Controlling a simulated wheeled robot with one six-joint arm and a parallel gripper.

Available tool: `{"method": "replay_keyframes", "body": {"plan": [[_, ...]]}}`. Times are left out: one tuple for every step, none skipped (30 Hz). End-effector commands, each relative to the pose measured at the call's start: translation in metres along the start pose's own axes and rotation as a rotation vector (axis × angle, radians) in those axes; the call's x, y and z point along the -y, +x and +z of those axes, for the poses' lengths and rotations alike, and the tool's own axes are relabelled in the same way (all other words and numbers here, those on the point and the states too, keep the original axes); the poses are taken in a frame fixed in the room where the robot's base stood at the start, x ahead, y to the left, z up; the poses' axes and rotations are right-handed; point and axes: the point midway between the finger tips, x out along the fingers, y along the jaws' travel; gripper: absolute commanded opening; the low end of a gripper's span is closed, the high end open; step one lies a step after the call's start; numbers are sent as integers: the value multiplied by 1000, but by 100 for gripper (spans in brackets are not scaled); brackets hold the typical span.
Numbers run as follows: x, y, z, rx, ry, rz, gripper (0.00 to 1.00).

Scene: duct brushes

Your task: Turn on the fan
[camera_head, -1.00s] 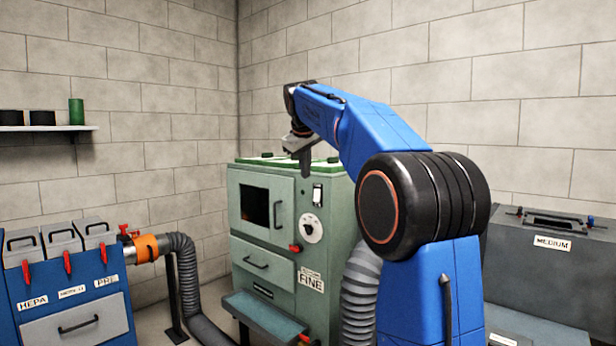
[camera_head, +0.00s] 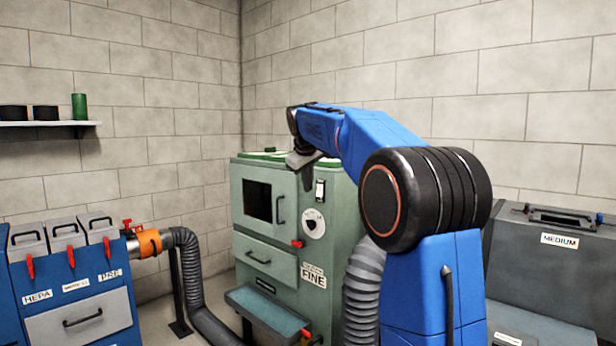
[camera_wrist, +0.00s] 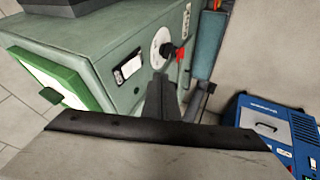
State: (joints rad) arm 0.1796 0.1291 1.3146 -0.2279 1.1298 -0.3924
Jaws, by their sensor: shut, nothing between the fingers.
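The green cabinet labelled FINE (camera_head: 262,220) stands in the corner. A rocker switch in a dark plate (camera_head: 320,190) sits on its front, at the upper right. A round white dial with a black knob (camera_head: 313,223) is just below it. The wrist view also shows the switch (camera_wrist: 128,67) and the dial (camera_wrist: 159,47). My gripper (camera_head: 308,188) is shut and empty, pointing down just left of the switch in the head view. In the wrist view its fingertips (camera_wrist: 159,78) appear between switch and dial; I cannot tell whether they touch the cabinet.
A blue unit labelled HEPA (camera_head: 70,290) stands left, joined to a grey hose (camera_head: 192,280) by an orange collar (camera_head: 149,243). Another grey hose (camera_head: 362,290) runs beside the cabinet. A grey unit labelled MEDIUM (camera_head: 540,265) stands right. A wall shelf (camera_head: 50,124) holds small items.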

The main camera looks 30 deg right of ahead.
Motion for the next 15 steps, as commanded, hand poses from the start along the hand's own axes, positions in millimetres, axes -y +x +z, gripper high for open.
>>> {"method": "replay_keyframes", "body": {"plan": [[0, 10, 0, 2, 0, 0, 0], [0, 15, 1, 2, 1, 0, 0], [0, 22, 0, 2, 1, 0, 0], [0, 27, 1, 1, 1, 0, 0], [0, 32, 1, 2, 1, 0, 0], [-5, 36, 1, 2, 3, 1, 0], [-10, 38, 1, 2, 3, 1, 0], [-13, 40, 1, 1, 3, 1, 0], [-18, 42, 1, 0, 3, 1, 0], [-21, 44, 2, 0, 3, 1, 0], [-23, 45, 2, 0, 3, 1, 0], [-26, 48, 2, 0, 3, 1, 0], [-28, 49, 2, 0, 3, 0, 0], [-29, 50, 2, 0, 2, 0, 0], [-31, 51, 2, 0, 1, 0, 0]]}}
